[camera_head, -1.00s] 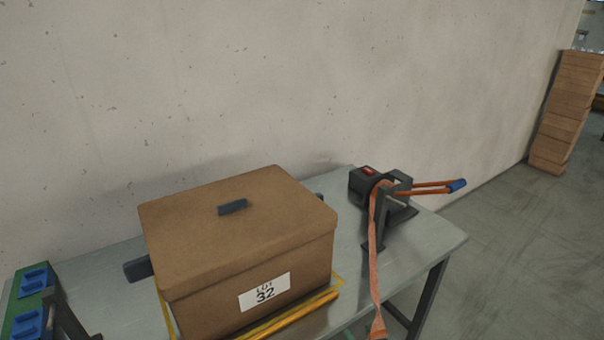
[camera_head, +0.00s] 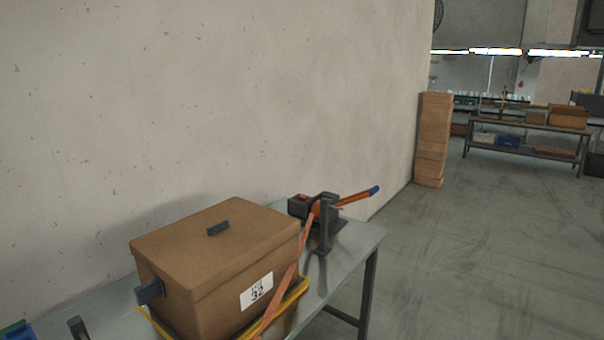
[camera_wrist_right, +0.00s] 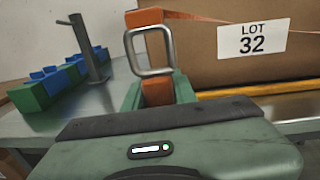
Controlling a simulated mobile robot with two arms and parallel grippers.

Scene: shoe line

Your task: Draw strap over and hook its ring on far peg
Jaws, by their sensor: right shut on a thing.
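The orange strap (camera_head: 285,290) runs from the dark ratchet unit (camera_head: 322,222) down and left across the box's front, leaving the head view at the bottom. In the right wrist view my right gripper (camera_wrist_right: 158,92) is shut on the strap's orange end tab (camera_wrist_right: 157,91). The metal rectangular ring (camera_wrist_right: 148,52) stands up from that tab, in front of the box. A dark upright peg (camera_wrist_right: 88,48) stands on the table to the left, apart from the ring. It also shows at the lower left in the head view (camera_head: 77,328). My left gripper is out of view.
The brown lidded box (camera_head: 215,260) labelled LOT 32 sits on the grey table (camera_head: 345,252), with yellow edging around its base. Blue and green blocks (camera_wrist_right: 45,85) lie left of the peg. A wall stands behind. Open floor lies to the right.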

